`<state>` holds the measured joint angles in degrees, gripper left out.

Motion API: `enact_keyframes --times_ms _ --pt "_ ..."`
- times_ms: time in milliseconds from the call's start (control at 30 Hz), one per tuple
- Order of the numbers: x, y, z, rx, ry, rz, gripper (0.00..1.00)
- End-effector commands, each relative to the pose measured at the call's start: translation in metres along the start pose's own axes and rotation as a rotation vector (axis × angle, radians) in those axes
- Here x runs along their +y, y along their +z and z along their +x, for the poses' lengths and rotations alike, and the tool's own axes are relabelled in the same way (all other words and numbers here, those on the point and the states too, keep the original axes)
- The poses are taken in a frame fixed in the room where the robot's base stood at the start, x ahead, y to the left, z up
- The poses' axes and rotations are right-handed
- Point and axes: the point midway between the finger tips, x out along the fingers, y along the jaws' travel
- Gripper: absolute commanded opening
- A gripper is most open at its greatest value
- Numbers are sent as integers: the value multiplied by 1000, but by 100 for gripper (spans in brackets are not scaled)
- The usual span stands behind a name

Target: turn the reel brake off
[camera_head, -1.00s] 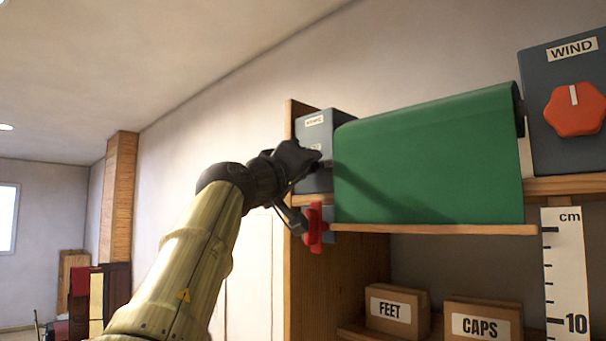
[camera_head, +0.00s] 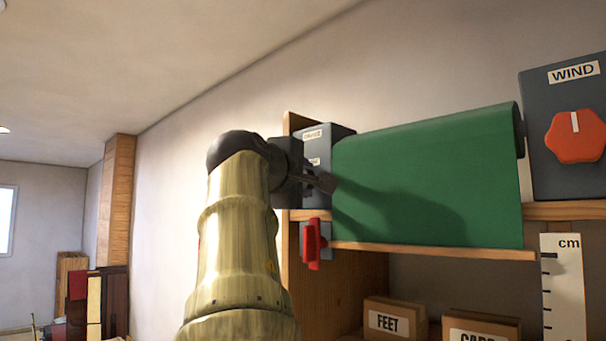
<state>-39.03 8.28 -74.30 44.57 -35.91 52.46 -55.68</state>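A grey box (camera_head: 340,140) with a small white label, too blurred to read surely, stands at the left end of the shelf; I take it for the reel brake. A smaller label shows lower on its face. My gripper (camera_head: 322,182) is in front of the lower part of this face, its fingers pointing right. It hides part of the face, including any switch lever there. I cannot tell whether the fingers touch anything or how far apart they are. A green sheet roll (camera_head: 430,180) hangs just right of the box.
A red handle (camera_head: 314,243) on a grey mount sits below the box at the shelf edge. A WIND box (camera_head: 555,105) with a red knob (camera_head: 575,136) is at right. A ruler (camera_head: 563,285) and FEET (camera_head: 390,318) and CAPS (camera_head: 480,325) boxes are lower. Open room lies left.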

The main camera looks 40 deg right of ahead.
Motion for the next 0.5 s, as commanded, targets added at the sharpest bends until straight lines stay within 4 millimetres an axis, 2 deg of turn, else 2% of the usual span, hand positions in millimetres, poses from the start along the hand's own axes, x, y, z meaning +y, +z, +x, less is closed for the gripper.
enact_keyframes --times_ms 500 --pt "1 0 0 0 -18 -49 15"
